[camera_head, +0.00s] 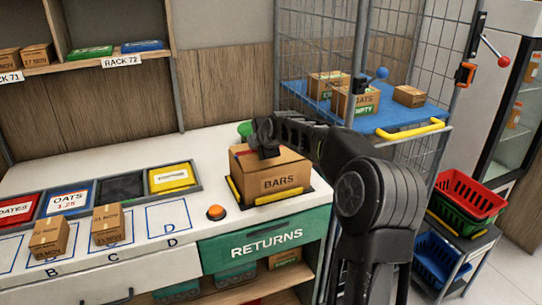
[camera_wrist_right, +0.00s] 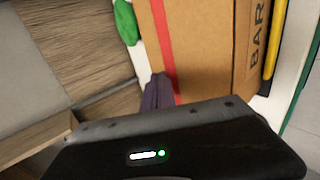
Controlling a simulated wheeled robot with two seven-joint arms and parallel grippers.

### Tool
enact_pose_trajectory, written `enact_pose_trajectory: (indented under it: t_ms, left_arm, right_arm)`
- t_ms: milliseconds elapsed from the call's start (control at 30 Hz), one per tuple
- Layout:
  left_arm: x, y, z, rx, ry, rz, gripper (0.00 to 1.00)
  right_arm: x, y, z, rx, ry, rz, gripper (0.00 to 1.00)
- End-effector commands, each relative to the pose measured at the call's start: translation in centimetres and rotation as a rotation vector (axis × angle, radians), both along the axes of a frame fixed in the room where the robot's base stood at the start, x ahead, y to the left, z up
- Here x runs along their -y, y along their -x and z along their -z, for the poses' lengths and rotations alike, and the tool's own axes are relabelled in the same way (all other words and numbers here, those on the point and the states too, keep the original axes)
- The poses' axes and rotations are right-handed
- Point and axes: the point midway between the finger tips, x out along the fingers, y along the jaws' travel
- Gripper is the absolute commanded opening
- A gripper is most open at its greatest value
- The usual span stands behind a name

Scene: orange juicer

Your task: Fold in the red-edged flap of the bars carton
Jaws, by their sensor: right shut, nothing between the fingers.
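The brown bars carton (camera_head: 280,183) stands on the counter in a yellow-edged holder, and its top looks mostly closed. In the right wrist view the carton (camera_wrist_right: 206,50) shows a red strip (camera_wrist_right: 162,38) running along one side of its top. I cannot tell how far that flap is folded. My right gripper (camera_head: 268,152) is over the carton's far left top edge. In the right wrist view its shut, empty fingers (camera_wrist_right: 158,92) are at the red strip; touch is unclear. My left gripper is out of view.
An orange button (camera_head: 216,212) and several label bins lie left of the carton. Two small cartons (camera_head: 108,225) stand at the counter's front. A green object (camera_head: 245,129) is behind the carton. A wire cage with a blue shelf (camera_head: 400,117) stands at the right.

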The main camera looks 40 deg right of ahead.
Motion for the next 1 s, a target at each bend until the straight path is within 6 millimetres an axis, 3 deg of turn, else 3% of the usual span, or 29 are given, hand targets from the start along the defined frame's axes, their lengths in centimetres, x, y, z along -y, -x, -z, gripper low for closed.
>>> enact_pose_trajectory:
  t_ms: [567,1000]
  left_arm:
    - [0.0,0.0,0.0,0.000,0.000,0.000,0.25]
    - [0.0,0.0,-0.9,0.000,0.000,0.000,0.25]
  right_arm:
    - [0.0,0.0,-0.1,0.000,0.000,0.000,0.00]
    - [0.0,0.0,-1.7,0.000,0.000,0.000,0.00]
